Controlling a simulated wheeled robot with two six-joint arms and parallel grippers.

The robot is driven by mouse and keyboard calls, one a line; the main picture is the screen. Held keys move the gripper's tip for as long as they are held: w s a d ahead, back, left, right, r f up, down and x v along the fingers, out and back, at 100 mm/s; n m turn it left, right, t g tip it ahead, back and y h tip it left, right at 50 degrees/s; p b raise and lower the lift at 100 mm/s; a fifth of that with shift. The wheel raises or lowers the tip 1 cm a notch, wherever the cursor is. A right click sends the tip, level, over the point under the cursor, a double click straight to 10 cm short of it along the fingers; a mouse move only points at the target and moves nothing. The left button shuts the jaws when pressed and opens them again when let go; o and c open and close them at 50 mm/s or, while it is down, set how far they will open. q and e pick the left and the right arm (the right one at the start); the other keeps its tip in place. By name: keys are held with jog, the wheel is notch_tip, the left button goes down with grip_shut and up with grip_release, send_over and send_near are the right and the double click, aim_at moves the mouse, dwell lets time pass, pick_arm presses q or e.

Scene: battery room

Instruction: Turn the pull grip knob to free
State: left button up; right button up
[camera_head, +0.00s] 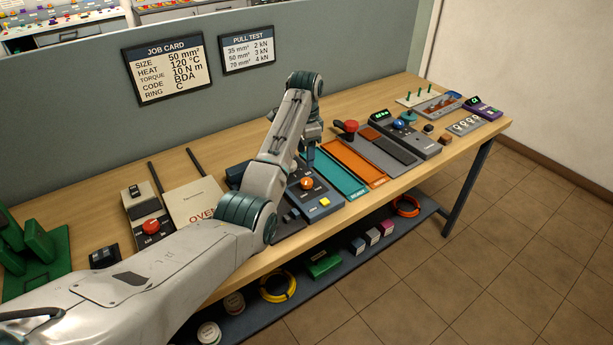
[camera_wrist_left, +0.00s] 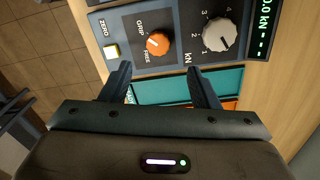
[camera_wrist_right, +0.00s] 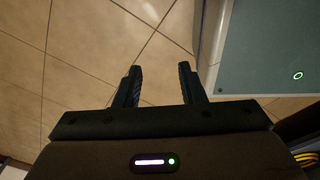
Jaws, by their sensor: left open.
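The pull grip knob (camera_head: 307,183) is orange and sits on a blue-grey tester panel (camera_head: 323,211) on the bench. In the left wrist view the knob (camera_wrist_left: 157,43) lies between the printed words GRIP and FREE; I cannot tell which one it points to. My left gripper (camera_head: 309,158) is above the panel, pointing down. In its wrist view the open fingers (camera_wrist_left: 157,75) are apart and empty, with the knob just beyond the tips and centred between them. My right gripper (camera_wrist_right: 160,70) is open and empty, over the tiled floor.
A grey dial (camera_wrist_left: 219,34) and a yellow button (camera_wrist_left: 111,51) flank the knob. A teal tray (camera_head: 338,172) and an orange tray (camera_head: 357,164) lie to the right. A red knob (camera_head: 151,226) is on a device at left. A grey partition (camera_head: 80,100) stands behind.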

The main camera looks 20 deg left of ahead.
aim_at(306, 181)
pick_arm(q)
jog(key=shift+s+d+f+p, duration=0.15)
jog(key=shift+f+p, duration=0.25)
jog(key=shift+f, duration=0.25)
jog(key=shift+s+d+f+p, duration=0.15)
jog(key=shift+f+p, duration=0.2)
jog(key=shift+f, duration=0.25)
jog(key=f, duration=0.3)
jog(key=f+p, duration=0.1)
jog(key=f, duration=0.2)
jog(key=shift+w+a, duration=0.2)
jog(key=shift+f, duration=0.6)
jog(key=shift+c, duration=1)
jog(key=c, duration=0.7)
jog(key=shift+c, duration=0.3)
pick_arm(e)
jog(key=s+r, duration=0.1)
jog(key=s+d+r, duration=0.1)
jog(key=shift+s+d+r, duration=0.1)
jog(key=shift+s+r, duration=0.15)
jog(key=shift+s, duration=0.05)
